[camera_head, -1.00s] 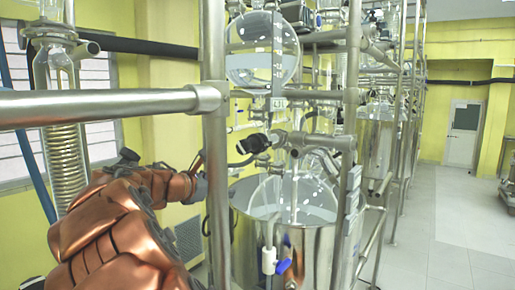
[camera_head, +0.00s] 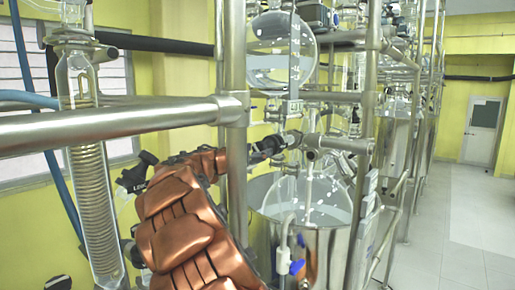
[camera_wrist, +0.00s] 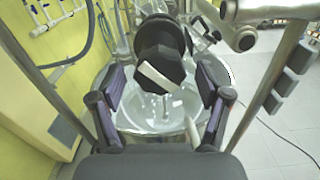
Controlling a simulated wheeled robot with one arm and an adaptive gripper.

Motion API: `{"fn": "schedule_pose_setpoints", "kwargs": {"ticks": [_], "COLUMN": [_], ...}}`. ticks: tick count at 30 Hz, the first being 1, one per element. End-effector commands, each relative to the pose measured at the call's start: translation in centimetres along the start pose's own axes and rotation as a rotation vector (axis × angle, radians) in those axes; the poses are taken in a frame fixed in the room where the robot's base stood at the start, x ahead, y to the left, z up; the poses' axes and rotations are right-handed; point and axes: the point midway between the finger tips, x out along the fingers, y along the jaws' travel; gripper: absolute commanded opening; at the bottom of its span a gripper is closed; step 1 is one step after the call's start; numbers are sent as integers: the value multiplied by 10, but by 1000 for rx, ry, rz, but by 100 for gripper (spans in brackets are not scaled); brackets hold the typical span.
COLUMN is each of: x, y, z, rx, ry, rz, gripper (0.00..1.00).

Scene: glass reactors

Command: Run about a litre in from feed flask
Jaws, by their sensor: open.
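The feed flask (camera_head: 282,52) is a round clear glass vessel high on the frame in the head view, with clear liquid in its lower part and a graduated strip in front. A black knob (camera_head: 270,146) sits below it on the pipework. In the wrist view the knob (camera_wrist: 160,52) lies ahead, between the fingers, with a pale bar at its near side. My gripper (camera_wrist: 161,76) is open, with a finger on each side; I cannot tell if they touch the knob. The glass reactor (camera_head: 305,200) stands below in a steel jacket.
A coiled glass condenser (camera_head: 90,190) stands at left. A blue-handled valve (camera_head: 297,267) hangs in front of the jacket. Floor at right is clear.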

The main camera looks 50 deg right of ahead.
Motion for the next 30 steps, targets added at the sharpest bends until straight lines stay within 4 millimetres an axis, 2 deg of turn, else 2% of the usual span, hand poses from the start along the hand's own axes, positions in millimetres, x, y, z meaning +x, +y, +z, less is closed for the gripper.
{"fn": "schedule_pose_setpoints", "kwargs": {"ticks": [10, 27, 30], "x": [4, 4, 4], "y": [0, 0, 0], "z": [0, 0, 0], "rx": [0, 0, 1], "ry": [-1, 0, 0], "rz": [1, 1, 2], "gripper": [76, 18, 16]}}
